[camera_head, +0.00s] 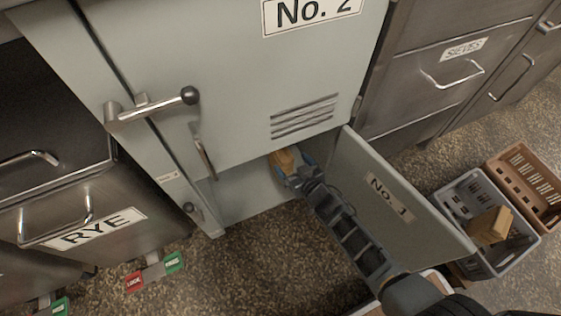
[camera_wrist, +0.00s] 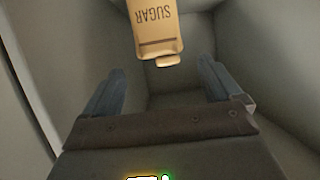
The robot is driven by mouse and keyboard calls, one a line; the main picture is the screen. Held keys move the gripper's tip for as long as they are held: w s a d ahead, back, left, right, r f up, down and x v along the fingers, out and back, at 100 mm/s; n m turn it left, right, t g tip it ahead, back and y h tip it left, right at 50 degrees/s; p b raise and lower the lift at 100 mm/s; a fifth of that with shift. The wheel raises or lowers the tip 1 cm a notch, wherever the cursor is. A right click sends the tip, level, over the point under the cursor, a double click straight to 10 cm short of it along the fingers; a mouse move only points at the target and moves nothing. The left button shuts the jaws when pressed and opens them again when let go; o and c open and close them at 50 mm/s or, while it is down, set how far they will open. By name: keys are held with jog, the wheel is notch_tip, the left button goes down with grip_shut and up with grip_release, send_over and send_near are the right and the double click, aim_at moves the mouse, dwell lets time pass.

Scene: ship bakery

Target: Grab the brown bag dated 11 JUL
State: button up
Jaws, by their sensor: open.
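A tan-brown bag (camera_wrist: 158,28) printed SUGAR stands inside the lower locker compartment, ahead of my gripper. No date can be read on it. The bag also shows in the head view (camera_head: 284,160), partly hidden by my gripper. My gripper (camera_wrist: 160,88) is open and empty, its two blue fingers spread to the left and right below the bag in the wrist view. In the head view my gripper (camera_head: 292,176) reaches into the compartment through the open No. 1 door (camera_head: 385,195). Whether the fingers touch the bag I cannot tell.
The No. 2 door (camera_head: 235,75) above is shut. The open No. 1 door stands close along the right of my arm. A grey crate (camera_head: 447,197) with a brown block-like item (camera_head: 490,226) and a brown crate (camera_head: 522,178) stand on the floor at right. A RYE drawer (camera_head: 95,230) is at left.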

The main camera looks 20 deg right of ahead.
aim_at(283, 154)
jog(key=b+x, duration=0.4)
jog(key=x, duration=0.2)
jog(key=shift+a+f, duration=0.15)
jog(key=shift+w, duration=0.45)
grip_shut()
dwell(0.6)
